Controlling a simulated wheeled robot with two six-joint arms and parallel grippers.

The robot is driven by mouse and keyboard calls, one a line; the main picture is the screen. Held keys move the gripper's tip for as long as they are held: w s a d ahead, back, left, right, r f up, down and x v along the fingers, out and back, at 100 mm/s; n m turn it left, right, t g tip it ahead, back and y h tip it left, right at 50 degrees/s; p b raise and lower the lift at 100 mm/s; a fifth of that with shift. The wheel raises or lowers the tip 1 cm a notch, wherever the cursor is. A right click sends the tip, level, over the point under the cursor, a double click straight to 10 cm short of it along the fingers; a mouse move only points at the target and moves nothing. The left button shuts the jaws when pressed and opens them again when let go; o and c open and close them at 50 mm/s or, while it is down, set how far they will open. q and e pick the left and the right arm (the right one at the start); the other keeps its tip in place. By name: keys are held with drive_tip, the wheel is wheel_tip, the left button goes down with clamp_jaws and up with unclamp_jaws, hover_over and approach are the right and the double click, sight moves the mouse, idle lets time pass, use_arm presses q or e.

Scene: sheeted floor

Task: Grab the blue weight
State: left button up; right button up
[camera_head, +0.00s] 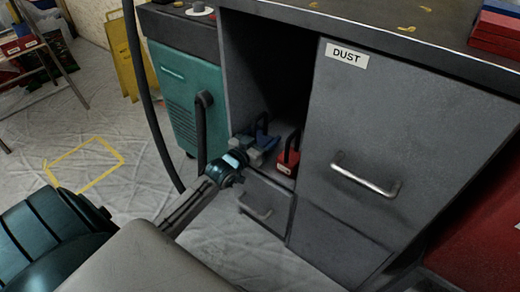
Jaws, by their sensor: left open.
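The blue weight (262,128) has a dark handle and sits in the open compartment of the grey cabinet. It shows only in part, because my left gripper (261,147) is in front of it. My left gripper is open, at the compartment's front, with its fingers close to the blue weight. I cannot tell whether they touch it. My right gripper is not in view.
A red weight (288,158) with a dark handle stands just right of the blue one. The grey cabinet (345,130) has a door labelled DUST and a small drawer (262,203) below the compartment. A teal machine (188,100) with a hose stands left.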

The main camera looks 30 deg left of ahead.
use_arm(q)
drive_tip(key=shift+r, duration=0.1)
drive_tip(key=shift+c, duration=0.4)
clamp_jaws()
drive_tip(key=shift+w+r, duration=0.1)
